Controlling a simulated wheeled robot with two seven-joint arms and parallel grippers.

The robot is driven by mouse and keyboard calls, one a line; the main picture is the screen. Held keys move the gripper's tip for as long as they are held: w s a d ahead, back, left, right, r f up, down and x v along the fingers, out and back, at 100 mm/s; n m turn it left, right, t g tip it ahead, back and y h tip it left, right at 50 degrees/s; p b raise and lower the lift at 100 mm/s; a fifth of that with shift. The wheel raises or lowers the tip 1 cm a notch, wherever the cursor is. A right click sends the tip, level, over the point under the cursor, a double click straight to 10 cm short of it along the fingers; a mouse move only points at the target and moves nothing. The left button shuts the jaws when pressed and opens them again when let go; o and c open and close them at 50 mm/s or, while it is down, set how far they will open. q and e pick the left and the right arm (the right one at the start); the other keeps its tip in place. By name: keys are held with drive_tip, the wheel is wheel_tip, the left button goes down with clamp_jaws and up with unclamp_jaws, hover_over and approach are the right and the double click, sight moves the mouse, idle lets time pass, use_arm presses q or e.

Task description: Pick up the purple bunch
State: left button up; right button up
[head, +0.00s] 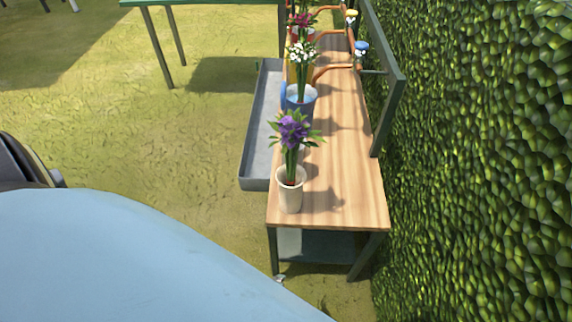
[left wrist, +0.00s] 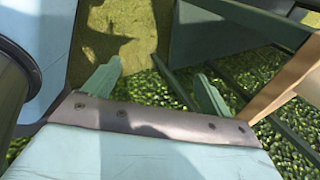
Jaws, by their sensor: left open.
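The purple bunch (head: 293,130) stands upright in a cream vase (head: 290,193) near the near end of the wooden table (head: 345,200) in the head view. Its flowers sit among green leaves, and its stems go down into the vase. My left gripper (left wrist: 158,72) shows only in the left wrist view. Its two pale green fingers are apart, with nothing between them. The purple bunch is not visible in that view, so the gripper is away from it. My right gripper is in neither view.
Behind the purple bunch stand a blue pot (head: 301,96) with white flowers (head: 301,52) and red flowers (head: 302,20). A grey trough (head: 254,150) runs along the table's left side. Blue (head: 361,48) and yellow (head: 351,17) knobs and a hedge (head: 470,160) are right. Grass left is open.

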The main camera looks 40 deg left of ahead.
use_arm(q)
drive_tip(key=w+d+r+m+t+y+b, duration=0.15)
drive_tip(key=w+r+m+t, duration=0.35)
drive_tip(key=w+r, duration=0.55)
drive_tip(key=m+t+y+b, duration=0.3)
drive_tip(key=m+y, duration=0.2)
drive_tip(key=y, duration=0.4)
approach(293, 147)
drive_tip(key=w+a+f, duration=0.1)
drive_tip(key=w, duration=0.1)
drive_tip(key=shift+t, duration=0.3)
drive_tip(key=x, duration=0.7)
drive_tip(key=shift+s+a+r, duration=0.1)
drive_tip(key=shift+s+a, duration=0.1)
drive_tip(key=shift+x, duration=0.85)
drive_tip(key=x, duration=0.4)
drive_tip(key=shift+w+a+r, duration=0.15)
drive_tip(key=shift+r, duration=0.15)
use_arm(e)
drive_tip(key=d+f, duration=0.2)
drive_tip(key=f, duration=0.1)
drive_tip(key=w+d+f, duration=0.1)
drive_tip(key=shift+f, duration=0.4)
